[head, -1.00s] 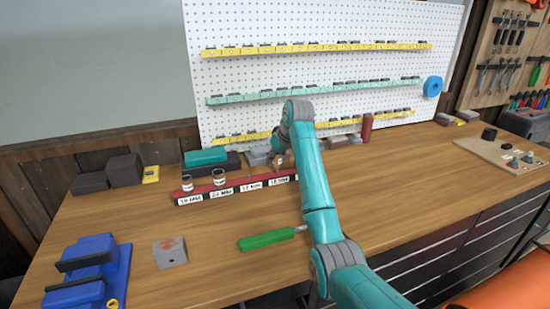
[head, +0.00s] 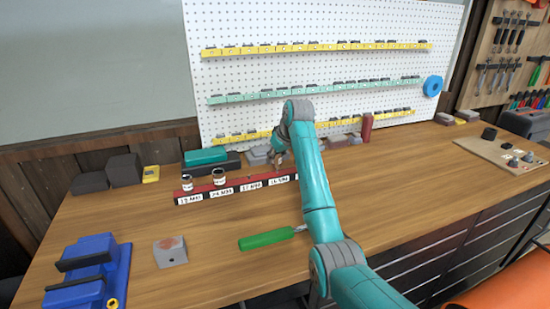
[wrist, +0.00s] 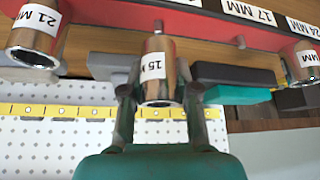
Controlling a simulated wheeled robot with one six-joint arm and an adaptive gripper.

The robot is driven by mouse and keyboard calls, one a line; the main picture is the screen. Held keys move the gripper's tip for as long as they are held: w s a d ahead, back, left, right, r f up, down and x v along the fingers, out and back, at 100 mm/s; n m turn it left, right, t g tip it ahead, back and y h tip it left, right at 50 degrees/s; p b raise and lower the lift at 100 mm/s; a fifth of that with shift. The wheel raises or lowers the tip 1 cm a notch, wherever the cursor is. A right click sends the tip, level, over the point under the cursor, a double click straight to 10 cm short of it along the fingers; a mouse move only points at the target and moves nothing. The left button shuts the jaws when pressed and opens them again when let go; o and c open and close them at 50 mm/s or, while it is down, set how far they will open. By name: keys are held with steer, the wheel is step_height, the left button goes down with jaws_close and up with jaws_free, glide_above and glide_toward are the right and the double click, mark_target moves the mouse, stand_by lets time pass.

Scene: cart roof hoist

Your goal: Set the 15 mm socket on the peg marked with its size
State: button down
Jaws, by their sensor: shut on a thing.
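My gripper (wrist: 160,110) is shut on a chrome socket (wrist: 157,70) with a white label reading 15. In the head view my gripper (head: 278,160) is over the right part of a red rail (head: 232,189), partly hidden by my arm. In the wrist view, which is upside down, a thin peg (wrist: 158,27) shows between the red rail and the held socket. I cannot tell whether the socket is around the peg or just short of it. A bare peg (wrist: 240,41) stands by the 17 MM label (wrist: 248,12).
A 21 MM socket (wrist: 35,38) sits close beside the held one. Two sockets (head: 187,182) (head: 219,177) stand on the rail's left part. A green-handled tool (head: 266,239), a grey block (head: 170,252) and a blue vise (head: 88,275) lie in front. Grey boxes and a pegboard are behind.

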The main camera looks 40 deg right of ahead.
mark_target(275, 164)
steer(key=shift+f, duration=1.5)
steer(key=c, duration=0.8)
jaws_free()
steer(key=v, duration=1.2)
